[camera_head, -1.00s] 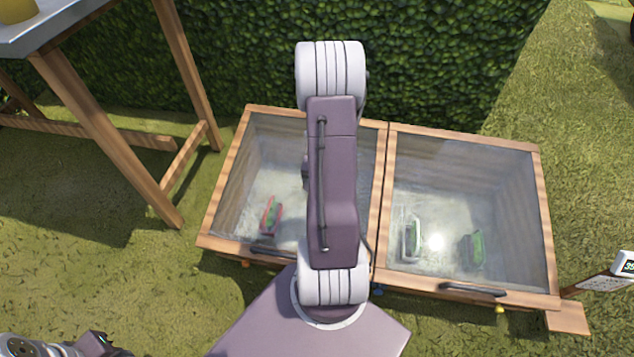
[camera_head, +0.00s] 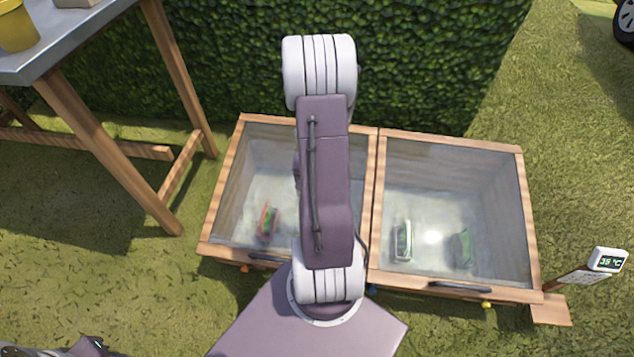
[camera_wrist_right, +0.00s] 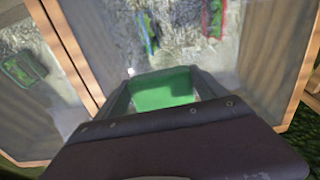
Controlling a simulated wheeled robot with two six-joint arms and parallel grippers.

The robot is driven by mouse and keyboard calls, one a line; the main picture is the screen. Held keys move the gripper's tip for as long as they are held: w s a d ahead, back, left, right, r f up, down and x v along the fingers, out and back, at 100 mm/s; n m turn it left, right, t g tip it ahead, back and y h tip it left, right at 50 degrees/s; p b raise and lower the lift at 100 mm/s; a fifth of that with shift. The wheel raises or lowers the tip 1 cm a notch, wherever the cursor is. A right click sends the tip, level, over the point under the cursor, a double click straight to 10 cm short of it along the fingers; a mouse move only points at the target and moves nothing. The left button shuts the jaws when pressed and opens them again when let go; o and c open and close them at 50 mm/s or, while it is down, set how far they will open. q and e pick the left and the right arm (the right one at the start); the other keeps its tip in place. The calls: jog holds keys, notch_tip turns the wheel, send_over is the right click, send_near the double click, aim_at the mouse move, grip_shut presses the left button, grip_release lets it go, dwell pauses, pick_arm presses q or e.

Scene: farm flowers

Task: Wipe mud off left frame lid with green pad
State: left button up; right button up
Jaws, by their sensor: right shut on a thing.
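The left frame lid (camera_head: 247,158) is a glass pane in a wooden rim, shut, with my right arm across its right part. A pale haze shows on its glass; I cannot tell where mud lies. In the right wrist view this lid (camera_wrist_right: 290,70) fills the right side. The green pad (camera_wrist_right: 162,90) is between the jaws of my right gripper (camera_wrist_right: 165,88), which is shut on it in front of the lid. Whether the pad touches the glass cannot be told. My right arm hides this gripper in the head view. My left gripper is out of view; only a sliver of that arm shows.
The right frame lid (camera_head: 455,165) adjoins on the right, with trays (camera_head: 402,241) under its glass. A wooden-legged table (camera_head: 105,150) stands at the left. A thermometer sign (camera_head: 608,261) is at the right. A hedge (camera_head: 430,60) closes the back.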

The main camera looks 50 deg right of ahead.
jog(key=p+v, duration=0.2)
jog(key=v, duration=0.1)
dwell(0.4)
